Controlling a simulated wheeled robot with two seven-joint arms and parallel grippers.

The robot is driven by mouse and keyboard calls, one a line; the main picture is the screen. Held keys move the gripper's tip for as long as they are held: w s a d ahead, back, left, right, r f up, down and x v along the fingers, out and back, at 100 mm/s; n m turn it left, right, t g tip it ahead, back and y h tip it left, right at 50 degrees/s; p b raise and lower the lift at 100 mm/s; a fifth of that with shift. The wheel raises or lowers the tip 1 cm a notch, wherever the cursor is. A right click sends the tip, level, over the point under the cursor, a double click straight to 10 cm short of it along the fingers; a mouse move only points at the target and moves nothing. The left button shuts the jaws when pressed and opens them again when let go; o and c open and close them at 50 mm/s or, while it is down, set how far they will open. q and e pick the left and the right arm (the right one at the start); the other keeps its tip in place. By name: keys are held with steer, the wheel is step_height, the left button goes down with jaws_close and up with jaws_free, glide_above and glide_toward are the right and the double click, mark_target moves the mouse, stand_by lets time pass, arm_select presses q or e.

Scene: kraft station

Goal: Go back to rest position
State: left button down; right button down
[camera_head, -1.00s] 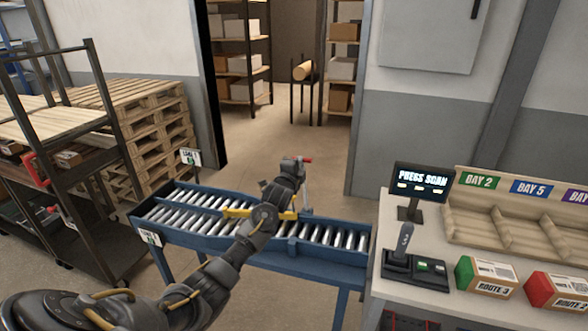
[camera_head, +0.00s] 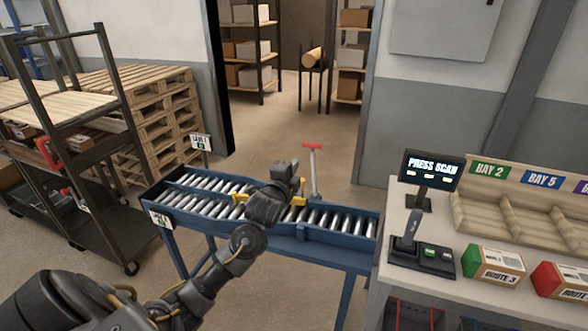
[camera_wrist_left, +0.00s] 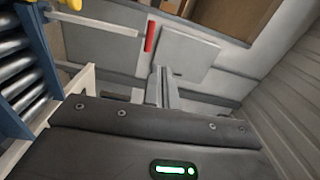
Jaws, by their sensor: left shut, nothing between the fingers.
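My left arm (camera_head: 215,270) comes in from the lower left and reaches over the blue roller conveyor (camera_head: 335,256). My left gripper (camera_head: 287,172) is above the conveyor's rollers. In the left wrist view its two thin fingers (camera_wrist_left: 161,88) are together with nothing between them. A grey lever with a red T-handle (camera_head: 312,146) stands upright at the conveyor's far side, just right of the gripper. The gripper is apart from this lever. The red handle also shows in the left wrist view (camera_wrist_left: 150,37). My right gripper is out of view.
A packing table (camera_head: 385,277) at right holds a "PRESS SCAN" screen (camera_head: 433,167), a scanner on a black base (camera_head: 413,232) and green and red route boxes (camera_head: 494,265). A dark rack cart (camera_head: 118,190) and stacked pallets (camera_head: 150,95) stand left. Floor beyond the conveyor is clear.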

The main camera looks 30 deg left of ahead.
arm_select(q)
steer(key=shift+w+f, duration=0.1)
steer(key=shift+w, duration=0.05)
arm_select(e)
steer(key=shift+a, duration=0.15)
